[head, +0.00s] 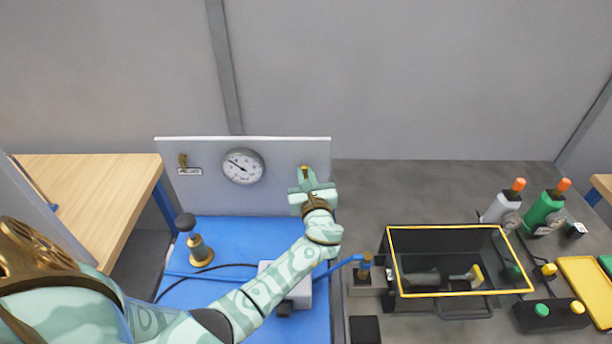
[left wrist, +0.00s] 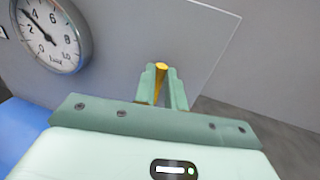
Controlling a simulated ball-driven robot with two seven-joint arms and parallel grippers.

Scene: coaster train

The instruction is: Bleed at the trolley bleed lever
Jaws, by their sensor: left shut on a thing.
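A grey upright panel (head: 218,190) stands on the blue trolley top (head: 235,228). My left gripper (head: 304,178) is at the panel's right side, shut on a yellow lever (head: 305,169). In the left wrist view the lever (left wrist: 161,75) stands up between the two fingers (left wrist: 163,88); its lower part is hidden by the gripper. I cannot read any label on it. A round dial gauge (head: 243,166) is on the panel to the left, and it also shows in the left wrist view (left wrist: 50,35). My right gripper is not in view.
A brass lever with a label plate (head: 188,170) is at the panel's left. A brass fitting with a dark knob (head: 195,242) stands on the trolley. A black yellow-rimmed box (head: 459,292) and bottles (head: 543,212) are to the right. A wooden bench (head: 90,180) is left.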

